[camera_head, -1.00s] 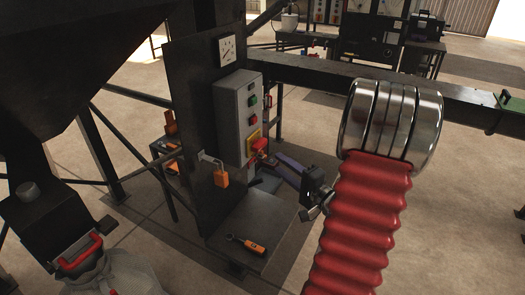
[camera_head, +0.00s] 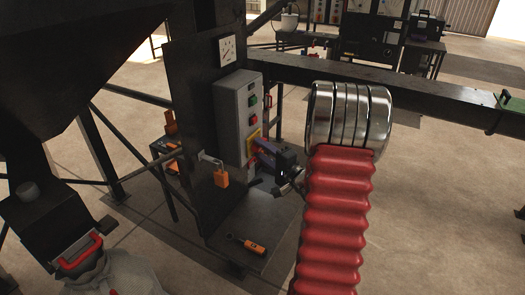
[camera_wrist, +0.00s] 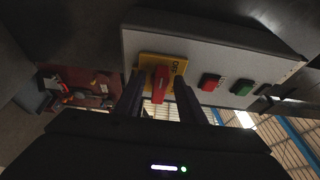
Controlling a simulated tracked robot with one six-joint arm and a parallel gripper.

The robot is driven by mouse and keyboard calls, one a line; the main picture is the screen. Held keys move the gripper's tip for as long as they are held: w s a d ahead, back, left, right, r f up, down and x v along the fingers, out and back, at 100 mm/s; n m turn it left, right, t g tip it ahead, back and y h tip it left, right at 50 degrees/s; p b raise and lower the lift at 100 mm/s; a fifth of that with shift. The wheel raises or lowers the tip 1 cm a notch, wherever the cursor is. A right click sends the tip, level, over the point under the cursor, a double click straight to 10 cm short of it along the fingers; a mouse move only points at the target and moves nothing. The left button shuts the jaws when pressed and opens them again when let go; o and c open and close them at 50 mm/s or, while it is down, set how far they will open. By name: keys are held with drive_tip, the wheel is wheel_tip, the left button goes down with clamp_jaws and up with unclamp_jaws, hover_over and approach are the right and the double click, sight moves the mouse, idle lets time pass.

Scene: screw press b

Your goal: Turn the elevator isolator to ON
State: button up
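The isolator is a red rotary handle (camera_wrist: 160,84) on a yellow plate (camera_wrist: 148,62) with lettering that looks like "OFF". It is mounted low on a grey control box (camera_head: 229,118). In the wrist view, the handle stands upright in the picture, between the two fingers of my gripper (camera_wrist: 158,92). The fingers are open, one on each side, with visible gaps to the handle. In the head view, my gripper (camera_head: 262,150) is right up at the yellow plate (camera_head: 252,142) and hides the red handle.
Green (camera_head: 252,101) and red (camera_head: 252,121) buttons sit above the isolator on the box. An orange padlock (camera_head: 221,179) hangs from a bracket left of it. An orange-handled tool (camera_head: 254,246) lies on the dark ledge below. A dark beam (camera_head: 430,96) runs behind my arm.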

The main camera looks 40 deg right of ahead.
drive_tip(key=shift+c, duration=0.2)
clamp_jaws()
drive_tip(key=shift+d, duration=0.1)
